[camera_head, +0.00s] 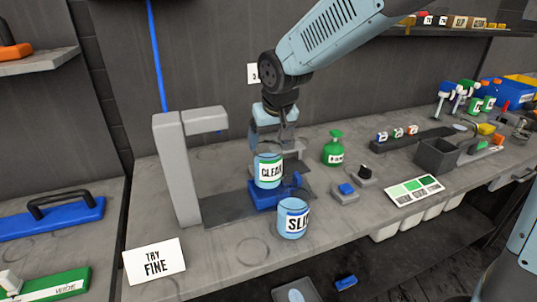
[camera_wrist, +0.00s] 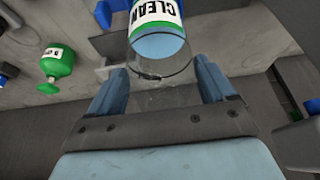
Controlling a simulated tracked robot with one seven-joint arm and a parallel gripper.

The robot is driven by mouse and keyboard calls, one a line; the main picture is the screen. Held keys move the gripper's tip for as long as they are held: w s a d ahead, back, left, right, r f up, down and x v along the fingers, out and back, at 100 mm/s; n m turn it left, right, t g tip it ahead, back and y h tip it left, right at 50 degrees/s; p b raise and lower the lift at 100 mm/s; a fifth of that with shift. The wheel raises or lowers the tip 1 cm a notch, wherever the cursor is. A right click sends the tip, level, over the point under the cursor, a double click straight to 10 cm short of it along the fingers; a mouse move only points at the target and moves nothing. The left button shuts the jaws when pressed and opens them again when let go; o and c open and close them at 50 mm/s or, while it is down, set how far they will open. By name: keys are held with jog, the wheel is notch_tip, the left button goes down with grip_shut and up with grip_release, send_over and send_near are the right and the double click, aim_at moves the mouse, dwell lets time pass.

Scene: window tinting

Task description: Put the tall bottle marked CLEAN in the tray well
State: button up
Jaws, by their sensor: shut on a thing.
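The CLEAN bottle (camera_head: 268,171) is a clear jar of light blue liquid with a white and green label. In the head view it is upright, over or just in front of a blue block (camera_head: 262,197); I cannot tell whether it touches it. My gripper (camera_head: 283,137) comes down from above and is shut on the bottle's upper part. In the wrist view the bottle (camera_wrist: 158,40) sits between the fingertips (camera_wrist: 160,68), its clear rim nearest me. A similar bottle marked with SLI (camera_head: 292,219), partly cut off, stands in front. I cannot pick out the tray well.
A grey post with an arm (camera_head: 175,165) stands left of the bottle. A green spray bottle (camera_head: 333,150), small grey blocks (camera_head: 345,193), a dark open bin (camera_head: 437,156) and a colour card (camera_head: 414,189) are to the right. A TRY FINE card (camera_head: 154,262) lies at front left.

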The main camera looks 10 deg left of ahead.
aim_at(269, 152)
jog(key=shift+s+f, duration=0.15)
jog(key=shift+f, duration=1.95)
jog(key=o, duration=1.3)
